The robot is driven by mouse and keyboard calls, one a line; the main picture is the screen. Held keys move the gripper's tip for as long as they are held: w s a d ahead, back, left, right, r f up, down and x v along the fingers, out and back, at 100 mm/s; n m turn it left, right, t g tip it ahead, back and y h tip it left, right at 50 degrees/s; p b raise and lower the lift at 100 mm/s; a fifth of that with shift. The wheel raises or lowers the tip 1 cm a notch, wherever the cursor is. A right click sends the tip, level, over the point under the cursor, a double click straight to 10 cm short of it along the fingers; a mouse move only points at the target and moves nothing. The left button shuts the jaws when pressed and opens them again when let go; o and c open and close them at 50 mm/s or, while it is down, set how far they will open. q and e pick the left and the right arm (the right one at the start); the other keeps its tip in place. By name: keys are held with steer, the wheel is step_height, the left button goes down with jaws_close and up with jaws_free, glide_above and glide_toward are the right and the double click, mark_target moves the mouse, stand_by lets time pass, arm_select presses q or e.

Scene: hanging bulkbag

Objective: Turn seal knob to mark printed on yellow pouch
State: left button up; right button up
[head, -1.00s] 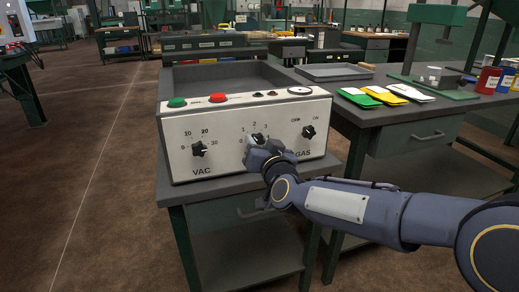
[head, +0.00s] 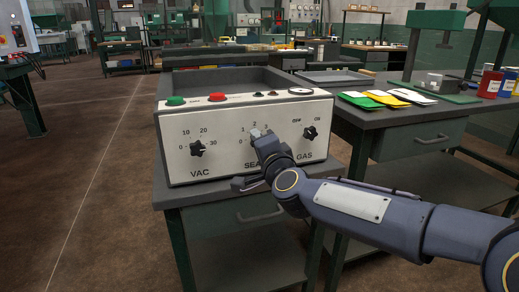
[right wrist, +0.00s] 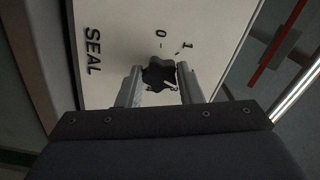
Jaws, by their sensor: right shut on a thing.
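The seal knob (right wrist: 158,74) is a black lobed knob on the white front panel (head: 228,145) of the machine. In the right wrist view it sits between the two fingers of my right gripper (right wrist: 158,88), which is shut on it. The printed marks 0 and 1 and the word SEAL show around it there; a white line shows on the knob, but the exact mark it faces is unclear. In the head view my right gripper (head: 257,138) hides the knob, with 1, 2 and 3 visible above. The yellow pouch (head: 387,99) lies on the bench at the right; its print is too small to read.
The VAC knob (head: 197,149) is left of my gripper and the GAS knob (head: 310,133) right of it. A green button (head: 176,101) and a red button (head: 217,97) sit on top. A green pouch (head: 361,100) and a white pouch (head: 411,95) flank the yellow one.

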steer(key=m+b, duration=0.2)
steer(key=m, duration=0.3)
steer(key=shift+m, duration=0.4)
stand_by(0.4)
steer(key=o, duration=1)
steer(key=v, duration=0.8)
steer(key=shift+p, duration=0.3)
